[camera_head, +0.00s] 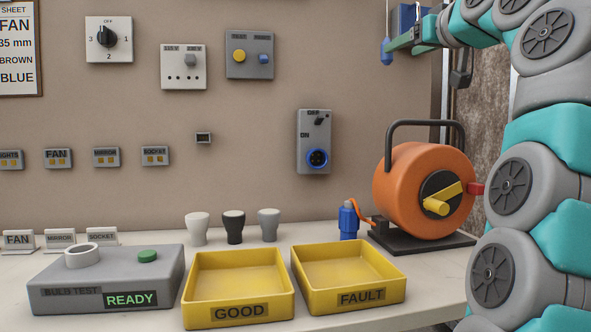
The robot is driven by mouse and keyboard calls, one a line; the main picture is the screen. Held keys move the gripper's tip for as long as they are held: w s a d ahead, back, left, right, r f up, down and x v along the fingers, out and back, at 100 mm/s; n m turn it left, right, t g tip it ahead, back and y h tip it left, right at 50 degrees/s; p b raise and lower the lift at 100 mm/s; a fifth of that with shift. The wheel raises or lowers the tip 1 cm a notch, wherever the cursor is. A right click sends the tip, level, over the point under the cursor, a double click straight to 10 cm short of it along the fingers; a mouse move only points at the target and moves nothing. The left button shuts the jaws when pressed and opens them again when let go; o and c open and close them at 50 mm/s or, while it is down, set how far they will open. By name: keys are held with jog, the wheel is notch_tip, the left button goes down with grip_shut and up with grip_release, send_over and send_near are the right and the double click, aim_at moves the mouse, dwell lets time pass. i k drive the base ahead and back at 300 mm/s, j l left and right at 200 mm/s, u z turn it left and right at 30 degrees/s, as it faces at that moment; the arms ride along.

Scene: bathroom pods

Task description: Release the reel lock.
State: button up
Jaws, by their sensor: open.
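The orange cable reel (400,195) stands on a dark base (425,245) at the right of the counter, under a dark carrying handle (425,124). A yellow crank with a knob (437,207) lies across its dark hub. A small red piece (476,189) sticks out at the reel's right side, close to my arm's outline; it may be the lock, but its setting cannot be told. My gripper (398,43) is open, high above and to the left of the reel, apart from it. Its fingers are small and partly unclear, with nothing visibly held.
A blue plug (348,220) on an orange cable stands left of the reel. Yellow FAULT (396,278) and GOOD (190,290) trays lie in front. A grey wall socket (314,135) is behind. My arm covers the right side.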

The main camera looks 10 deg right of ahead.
aim_at(476, 190)
jog(key=k, duration=1)
